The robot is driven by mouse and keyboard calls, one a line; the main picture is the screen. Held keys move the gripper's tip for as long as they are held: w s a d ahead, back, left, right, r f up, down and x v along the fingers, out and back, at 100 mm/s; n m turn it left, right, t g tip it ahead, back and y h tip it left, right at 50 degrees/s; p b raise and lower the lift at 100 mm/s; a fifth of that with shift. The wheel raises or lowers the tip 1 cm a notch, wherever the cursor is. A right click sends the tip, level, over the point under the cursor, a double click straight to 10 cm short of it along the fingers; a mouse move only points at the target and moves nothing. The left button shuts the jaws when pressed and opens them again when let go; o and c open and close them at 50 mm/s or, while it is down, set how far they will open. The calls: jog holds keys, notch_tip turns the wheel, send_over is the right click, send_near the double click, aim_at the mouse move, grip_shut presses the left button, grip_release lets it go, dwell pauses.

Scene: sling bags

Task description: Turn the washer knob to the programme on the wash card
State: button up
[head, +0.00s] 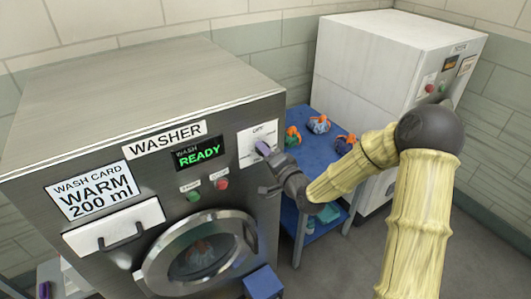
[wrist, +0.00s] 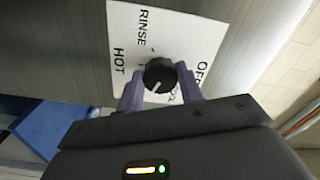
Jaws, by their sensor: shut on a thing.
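The washer (head: 150,95) has a wash card (head: 93,190) that reads WARM, 200 ml. Its black knob (wrist: 160,72) sits on a white dial plate (wrist: 180,30) marked RINSE, HOT, OFF and a partly covered word ending in OOL. My gripper (wrist: 158,87) is shut on the knob, its purple fingers on either side. The knob's white mark points down and slightly left in the wrist view, towards an area hidden by my gripper. No WARM label is readable there. In the head view my gripper (head: 263,149) covers the knob.
The washer display (head: 197,152) reads WASH READY. Green and red buttons (head: 222,183) sit below it. A drawer (head: 115,226) and a round door (head: 200,252) are lower down. A blue table (head: 325,150) with several small bags stands to the right, before a white machine (head: 385,60).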

jog(key=shift+m, duration=0.7)
jog(key=o, duration=1)
jog(key=shift+d, duration=0.1)
